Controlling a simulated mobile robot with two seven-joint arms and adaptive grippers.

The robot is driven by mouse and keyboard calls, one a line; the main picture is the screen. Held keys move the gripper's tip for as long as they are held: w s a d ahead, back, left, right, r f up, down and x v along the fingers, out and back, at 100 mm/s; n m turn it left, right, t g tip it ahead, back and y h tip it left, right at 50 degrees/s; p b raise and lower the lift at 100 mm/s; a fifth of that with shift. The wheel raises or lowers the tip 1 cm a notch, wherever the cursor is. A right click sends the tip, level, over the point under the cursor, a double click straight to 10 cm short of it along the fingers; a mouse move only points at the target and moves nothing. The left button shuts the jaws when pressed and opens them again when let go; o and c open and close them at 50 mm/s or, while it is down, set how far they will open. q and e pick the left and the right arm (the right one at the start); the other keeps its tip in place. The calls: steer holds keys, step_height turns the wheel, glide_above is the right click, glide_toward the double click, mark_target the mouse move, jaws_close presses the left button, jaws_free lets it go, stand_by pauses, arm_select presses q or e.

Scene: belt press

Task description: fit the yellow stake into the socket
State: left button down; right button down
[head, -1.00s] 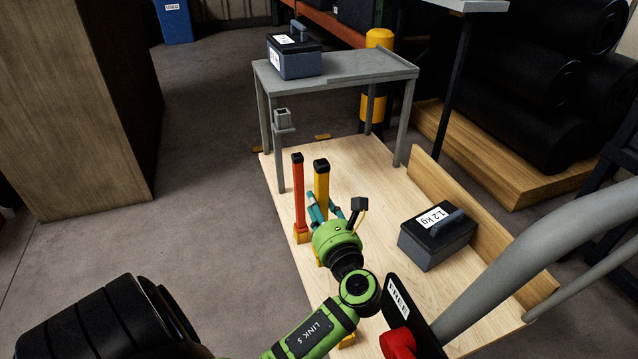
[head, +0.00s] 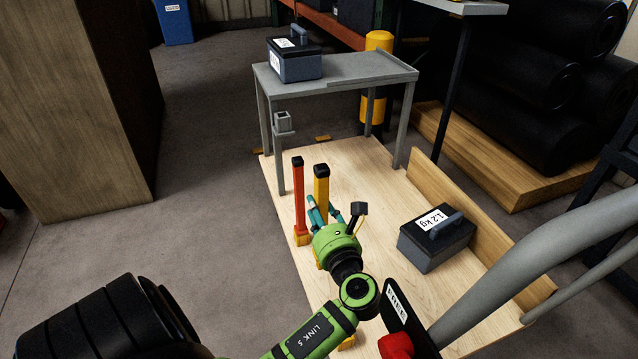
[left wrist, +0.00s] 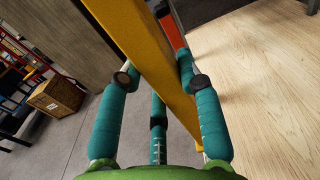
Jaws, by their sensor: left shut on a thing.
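The yellow stake (head: 321,186) has a black cap and stands roughly upright in the head view. My left gripper (head: 325,211) is shut on it, with teal fingers around its shaft. In the left wrist view the yellow stake (left wrist: 150,52) runs between the fingers of my left gripper (left wrist: 163,80). Its lower end is hidden behind the gripper in the head view. A small grey square socket (head: 282,121) sits on a post at the left of the grey table, apart from the stake and farther back. My right gripper is not in view.
A red stake (head: 298,195) stands in a yellow foot just left of the yellow one. The grey table (head: 345,68) carries a dark weight box (head: 294,62). Another box (head: 437,240), marked 1.2 kg, rests on the wooden deck (head: 370,170), which is clear around it.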

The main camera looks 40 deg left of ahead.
arm_select(q)
steer(key=shift+r, duration=0.1)
steer(key=shift+p, duration=0.5)
steer(key=shift+f+b, duration=2.7)
steer(key=shift+f, duration=2.4)
steer(key=c, duration=0.8)
jaws_free()
steer(key=shift+o, duration=0.2)
steer(key=shift+f, duration=0.1)
step_height(320, 180, up, 10)
steer(key=shift+r, duration=0.2)
